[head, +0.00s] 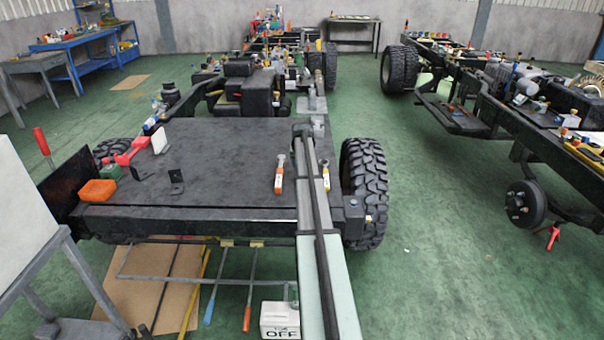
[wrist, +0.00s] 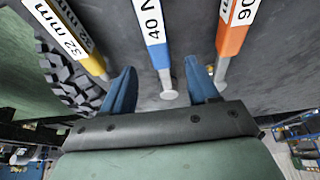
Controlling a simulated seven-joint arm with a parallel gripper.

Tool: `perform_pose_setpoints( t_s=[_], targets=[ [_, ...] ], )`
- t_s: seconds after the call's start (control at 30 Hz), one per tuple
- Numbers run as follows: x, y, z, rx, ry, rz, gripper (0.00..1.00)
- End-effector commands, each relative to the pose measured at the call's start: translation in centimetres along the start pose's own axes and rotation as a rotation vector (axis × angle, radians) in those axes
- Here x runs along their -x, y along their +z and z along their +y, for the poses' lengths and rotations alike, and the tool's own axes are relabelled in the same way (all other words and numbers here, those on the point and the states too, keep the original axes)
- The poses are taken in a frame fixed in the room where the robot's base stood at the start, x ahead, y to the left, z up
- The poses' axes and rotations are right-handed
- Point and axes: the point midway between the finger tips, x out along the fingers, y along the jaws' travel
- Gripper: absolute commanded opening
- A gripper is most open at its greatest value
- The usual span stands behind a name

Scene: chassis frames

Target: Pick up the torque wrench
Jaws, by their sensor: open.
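Three labelled tools lie on the dark flat deck (head: 215,155). In the wrist view, the blue-handled tool (wrist: 153,28), marked "40 N", is in the middle; its label is cut off, and it is likely the torque wrench. In the head view, the orange tool (head: 279,182) and yellow tool (head: 326,180) flank my arm; the blue one is hidden.
An orange bin (head: 97,190), a red tool (head: 131,152) and black brackets (head: 174,178) sit on the deck's left. A large tyre (head: 364,190) stands at its right edge. The deck between brackets and tools is clear.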

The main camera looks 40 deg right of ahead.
Motion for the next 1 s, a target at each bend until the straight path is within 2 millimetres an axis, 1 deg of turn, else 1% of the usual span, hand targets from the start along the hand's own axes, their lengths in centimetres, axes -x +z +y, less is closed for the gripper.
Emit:
perform_pose_setpoints(
  t_s=[0.03,0.27,0.6,0.7,0.87,1.0],
  targets=[
    [-0.5,-0.1,0.0,0.000,0.000,0.000,0.60],
    [-1.6,0.0,0.0,0.000,0.000,0.000,0.60],
    [-5.7,0.1,0.1,0.000,-0.001,0.001,0.60],
    [-6.1,0.1,0.1,0.000,-0.001,0.003,0.60],
    [-6.0,0.1,0.1,0.000,-0.001,0.004,0.60],
    [-6.0,0.1,0.1,0.000,-0.001,0.004,0.48]
  ],
)
